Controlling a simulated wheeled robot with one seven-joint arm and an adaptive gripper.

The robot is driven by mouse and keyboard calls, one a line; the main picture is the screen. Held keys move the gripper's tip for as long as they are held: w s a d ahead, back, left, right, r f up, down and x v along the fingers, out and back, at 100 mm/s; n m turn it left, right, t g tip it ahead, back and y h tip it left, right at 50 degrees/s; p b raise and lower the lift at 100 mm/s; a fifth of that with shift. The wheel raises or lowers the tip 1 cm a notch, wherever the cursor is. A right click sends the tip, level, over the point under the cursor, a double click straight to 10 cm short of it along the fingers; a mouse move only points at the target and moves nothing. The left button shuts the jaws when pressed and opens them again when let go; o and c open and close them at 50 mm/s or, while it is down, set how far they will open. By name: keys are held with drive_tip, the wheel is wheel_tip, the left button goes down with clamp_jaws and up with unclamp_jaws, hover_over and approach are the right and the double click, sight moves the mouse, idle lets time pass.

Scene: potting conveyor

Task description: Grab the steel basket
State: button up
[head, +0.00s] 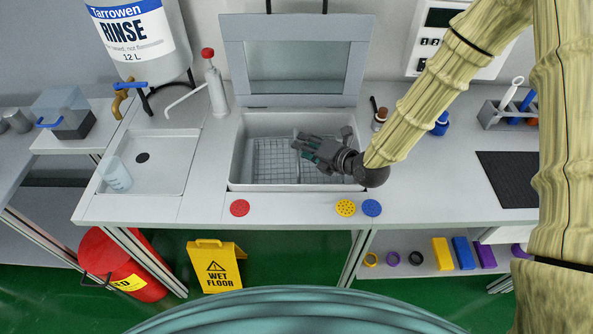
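The steel basket (272,163) is a wire-mesh basket sitting low inside a white rectangular tank (237,160) in the counter. My gripper (303,150) reaches in from the right and hangs over the right part of the tank, fingers pointing left. It covers part of the basket's right side. I cannot tell whether the fingers touch the basket. The fingers are small and dark, so their opening is unclear. The tank's lid (297,100) stands raised at the back with a clear window.
A sink (170,165) with a clear beaker (117,174) is left of the tank. A red-topped pump bottle (216,88) stands behind its left side. Red (240,208), yellow (346,208) and blue (372,208) discs lie along the front edge. A dark mat (508,178) lies right.

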drive_tip(key=shift+p+x, duration=0.95)
drive_tip(key=shift+x, duration=1.5)
clamp_jaws()
drive_tip(key=shift+r, duration=0.1)
